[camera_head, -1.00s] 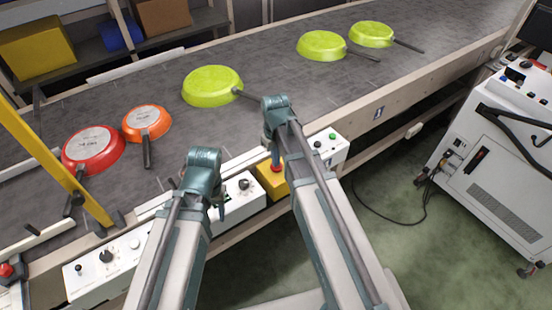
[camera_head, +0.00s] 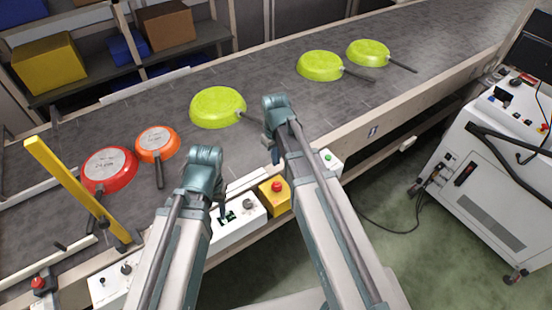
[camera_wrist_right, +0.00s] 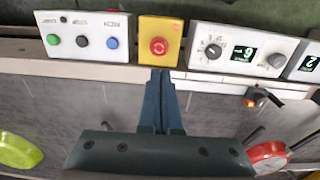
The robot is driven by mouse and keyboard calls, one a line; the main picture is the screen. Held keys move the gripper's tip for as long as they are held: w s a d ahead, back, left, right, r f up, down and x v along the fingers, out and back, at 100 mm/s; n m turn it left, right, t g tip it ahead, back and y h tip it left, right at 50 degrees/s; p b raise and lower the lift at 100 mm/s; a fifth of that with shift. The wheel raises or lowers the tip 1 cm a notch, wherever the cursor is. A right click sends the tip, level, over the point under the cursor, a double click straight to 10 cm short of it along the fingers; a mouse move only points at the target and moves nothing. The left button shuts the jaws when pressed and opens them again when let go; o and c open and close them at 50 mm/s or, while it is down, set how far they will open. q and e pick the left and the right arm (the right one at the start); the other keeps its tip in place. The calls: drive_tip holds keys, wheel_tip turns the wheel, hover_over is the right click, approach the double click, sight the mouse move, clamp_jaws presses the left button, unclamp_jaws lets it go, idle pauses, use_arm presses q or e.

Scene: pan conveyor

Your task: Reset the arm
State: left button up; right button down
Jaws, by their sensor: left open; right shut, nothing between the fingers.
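My left gripper (camera_head: 222,207) hangs at the end of the left arm, in front of the conveyor's near edge and apart from the pans. It is open, though its fingers show only as a small dark piece in the head view. My right gripper (camera_head: 275,152) points down over the conveyor's near edge, left of the green button. In the right wrist view its fingers (camera_wrist_right: 160,85) are together with nothing between them, their tips appearing just below the red emergency button (camera_wrist_right: 159,46) on its yellow box. Both arms are bent at the wrist.
The conveyor (camera_head: 270,80) carries a red pan (camera_head: 110,170), an orange pan (camera_head: 156,144) and three lime-green pans, the nearest green one (camera_head: 218,107) beyond my grippers. A yellow post (camera_head: 75,188) stands left. A white machine cart (camera_head: 500,175) stands right, with open floor between.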

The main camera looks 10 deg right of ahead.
use_arm(q)
drive_tip(key=shift+r, duration=0.3)
use_arm(e)
drive_tip(key=shift+r, duration=0.3)
drive_tip(key=s+a+h, duration=0.1)
drive_tip(key=s+a, duration=0.8)
drive_tip(key=s, duration=0.5)
drive_tip(key=shift+s+a, duration=0.25)
drive_tip(key=shift+a, duration=0.1)
